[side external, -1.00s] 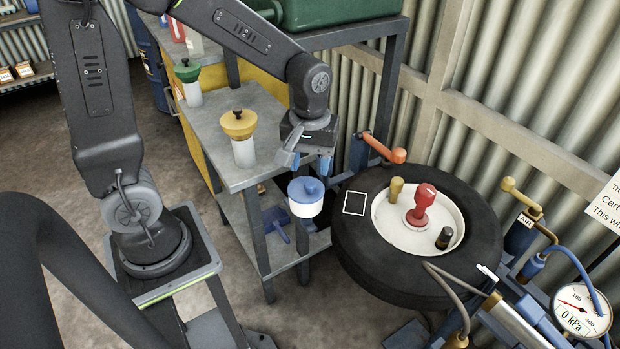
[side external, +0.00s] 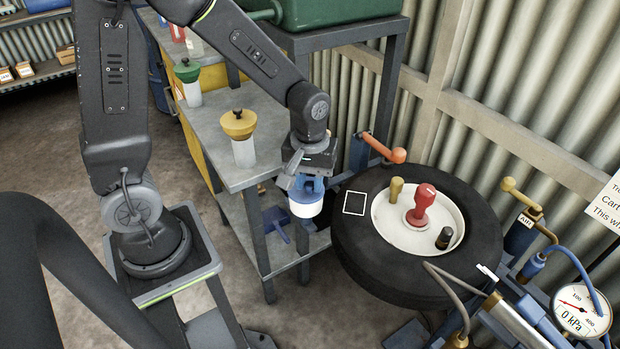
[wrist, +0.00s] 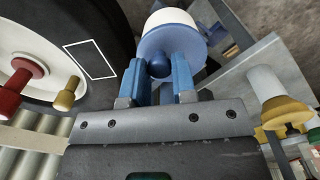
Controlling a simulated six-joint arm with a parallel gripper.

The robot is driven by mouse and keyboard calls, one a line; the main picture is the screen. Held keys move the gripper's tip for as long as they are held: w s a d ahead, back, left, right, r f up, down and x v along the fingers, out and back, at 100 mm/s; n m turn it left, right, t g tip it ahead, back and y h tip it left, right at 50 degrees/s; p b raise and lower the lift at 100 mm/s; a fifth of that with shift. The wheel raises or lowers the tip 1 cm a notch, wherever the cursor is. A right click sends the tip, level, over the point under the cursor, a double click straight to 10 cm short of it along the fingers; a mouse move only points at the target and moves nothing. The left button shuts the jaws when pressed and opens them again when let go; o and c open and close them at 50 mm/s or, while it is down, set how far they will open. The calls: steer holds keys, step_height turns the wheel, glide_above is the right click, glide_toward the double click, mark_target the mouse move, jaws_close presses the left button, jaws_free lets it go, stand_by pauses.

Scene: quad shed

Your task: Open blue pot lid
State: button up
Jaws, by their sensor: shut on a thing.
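The blue pot lid (wrist: 196,43) sits on a white pot (side external: 306,209), beside the workbench and left of the tyre.
A tyre (side external: 350,255) with a red-handled tool (side external: 422,205) on its hub stands close on the right. An orange-handled lever (side external: 385,150) is behind it. A yellow-topped bottle (side external: 240,135) stands on the bench (side external: 205,125) to the left.

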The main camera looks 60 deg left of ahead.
jaws_close()
steer(key=shift+a+r, duration=0.1)
steer(key=h, duration=0.1)
steer(key=a+r+h, duration=0.1)
steer(key=h, duration=0.1)
steer(key=a+h, duration=0.1)
steer(key=shift+r, duration=0.25)
steer(key=a+h, duration=0.1)
steer(key=h, duration=0.1)
steer(key=a+h, duration=0.1)
steer(key=h, duration=0.1)
steer(key=shift+a+r, duration=0.1)
steer(key=shift+r, duration=0.3)
steer(key=shift+a+f+h, duration=0.15)
steer(key=shift+a+h, duration=0.7)
steer(key=shift+h, duration=0.6)
steer(key=shift+a+f+h, duration=0.15)
steer(key=shift+a+h, duration=0.7)
steer(key=shift+h, duration=0.65)
steer(key=shift+a+f+h, duration=0.15)
steer(key=shift+a+h, duration=0.7)
steer(key=shift+h, duration=0.6)
